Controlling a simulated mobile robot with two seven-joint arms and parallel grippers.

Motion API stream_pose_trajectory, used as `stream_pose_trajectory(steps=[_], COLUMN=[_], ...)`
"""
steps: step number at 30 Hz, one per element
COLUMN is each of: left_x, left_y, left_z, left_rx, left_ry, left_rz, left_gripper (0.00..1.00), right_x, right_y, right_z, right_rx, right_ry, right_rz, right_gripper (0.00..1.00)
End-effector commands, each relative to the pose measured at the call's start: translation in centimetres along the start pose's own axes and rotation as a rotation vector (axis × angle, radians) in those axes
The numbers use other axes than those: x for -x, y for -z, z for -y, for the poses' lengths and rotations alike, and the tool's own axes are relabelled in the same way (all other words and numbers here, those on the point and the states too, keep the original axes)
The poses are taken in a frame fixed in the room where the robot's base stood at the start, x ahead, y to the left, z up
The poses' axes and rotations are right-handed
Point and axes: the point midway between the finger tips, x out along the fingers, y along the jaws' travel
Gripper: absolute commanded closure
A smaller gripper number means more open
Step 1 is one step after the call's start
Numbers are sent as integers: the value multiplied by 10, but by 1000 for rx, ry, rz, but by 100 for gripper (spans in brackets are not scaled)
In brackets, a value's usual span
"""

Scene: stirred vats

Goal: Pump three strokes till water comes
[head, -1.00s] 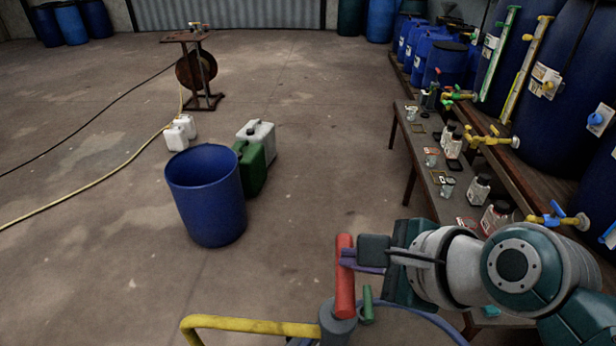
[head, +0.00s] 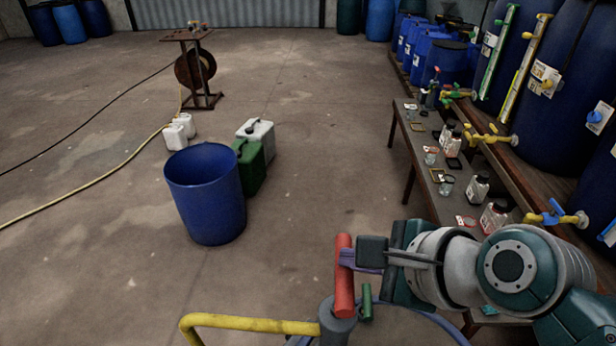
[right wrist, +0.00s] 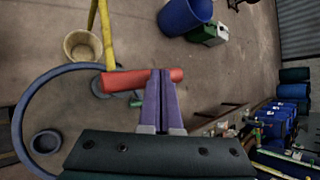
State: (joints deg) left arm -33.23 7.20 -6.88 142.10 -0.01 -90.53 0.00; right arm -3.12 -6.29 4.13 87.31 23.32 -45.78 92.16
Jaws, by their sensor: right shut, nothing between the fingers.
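The hand pump has a red handle (head: 344,275) on a grey body (head: 337,325) and a yellow spout (head: 250,322). It stands on a drum whose rim (right wrist: 20,125) curves through the right wrist view. My right gripper (head: 350,258) is at the handle's upper right side. Its purple fingers (right wrist: 160,80) are shut with nothing between them and lie across the handle in the right wrist view. I cannot tell whether they touch it. A beige bucket (right wrist: 82,47) stands by the spout. No water shows at the spout. My left gripper is not in view.
A blue open drum (head: 205,200) stands ahead on the floor, with a green canister (head: 250,168) and a white canister beside it. A bench (head: 432,180) with bottles and blue vats (head: 555,85) line the right. A hose reel stands far back. The floor at left is mostly clear.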

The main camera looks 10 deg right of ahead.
Motion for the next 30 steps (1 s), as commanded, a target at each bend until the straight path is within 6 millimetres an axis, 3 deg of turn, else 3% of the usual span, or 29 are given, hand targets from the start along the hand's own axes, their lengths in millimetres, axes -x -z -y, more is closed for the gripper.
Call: stream_pose_trajectory(steps=[30], left_x=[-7], left_y=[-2], left_z=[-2], left_rx=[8], left_ry=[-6], left_rz=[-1], left_gripper=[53], right_x=[-8], right_y=[6], right_z=[-6], right_rx=[0], right_ry=[-1], right_rz=[0], right_gripper=[100])
